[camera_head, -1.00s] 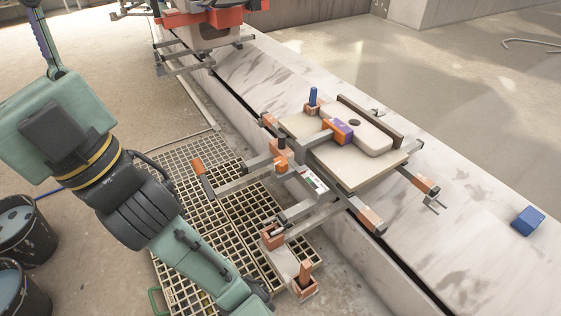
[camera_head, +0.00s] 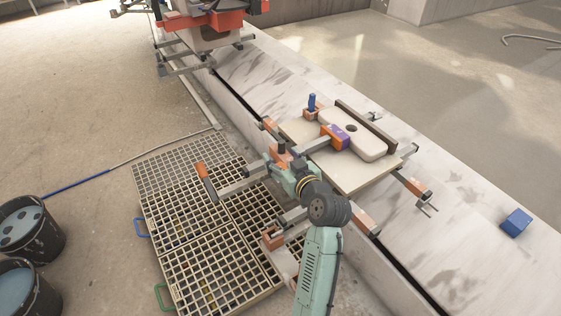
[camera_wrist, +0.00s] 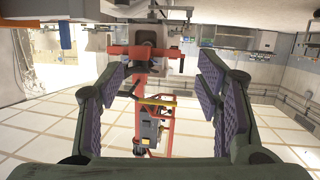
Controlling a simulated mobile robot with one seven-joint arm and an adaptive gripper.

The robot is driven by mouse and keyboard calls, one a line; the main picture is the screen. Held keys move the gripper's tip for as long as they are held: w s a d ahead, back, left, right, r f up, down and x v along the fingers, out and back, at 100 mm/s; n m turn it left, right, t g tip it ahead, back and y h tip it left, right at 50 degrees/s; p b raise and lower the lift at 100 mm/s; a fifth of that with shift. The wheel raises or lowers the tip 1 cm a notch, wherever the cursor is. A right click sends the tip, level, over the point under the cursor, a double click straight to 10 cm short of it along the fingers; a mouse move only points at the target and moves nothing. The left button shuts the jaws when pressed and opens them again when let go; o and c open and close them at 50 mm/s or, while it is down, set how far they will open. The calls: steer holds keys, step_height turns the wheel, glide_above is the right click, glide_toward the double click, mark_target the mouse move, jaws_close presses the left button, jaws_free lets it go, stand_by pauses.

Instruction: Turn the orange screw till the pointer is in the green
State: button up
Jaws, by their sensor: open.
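My gripper (camera_wrist: 162,78) is open in the wrist view, with purple-padded fingers wide apart and nothing between them. In the head view my arm reaches over the front of the clamp frame, and its green end (camera_head: 290,176) is close to the frame's dark-topped post. The upright orange screw, seen a second ago at the frame's near lower corner, is hidden behind my arm. The small white gauge is hidden too, so I cannot read its pointer. A blue screw (camera_head: 312,101) stands upright at the back of the frame.
A pale board (camera_head: 352,182) with a cream slab (camera_head: 374,146) lies on the marble ledge (camera_head: 455,215). A blue block (camera_head: 516,222) lies at right. Floor gratings (camera_head: 190,240) and two buckets (camera_head: 32,228) are at left. An orange-red frame (camera_wrist: 145,52) shows in the wrist view.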

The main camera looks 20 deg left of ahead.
steer(key=s+d+f+g+h, duration=0.1)
steer(key=d+f+g, duration=0.1)
steer(key=d+f, duration=0.3)
steer(key=p+x, duration=0.1)
steer(key=x, duration=1)
steer(key=shift+s+a+f+p, duration=0.1)
steer(key=shift+a+f+p, duration=0.15)
steer(key=shift+p, duration=0.15)
steer(key=shift+t, duration=0.3)
steer(key=shift+c, duration=0.5)
steer(key=c, duration=1.1)
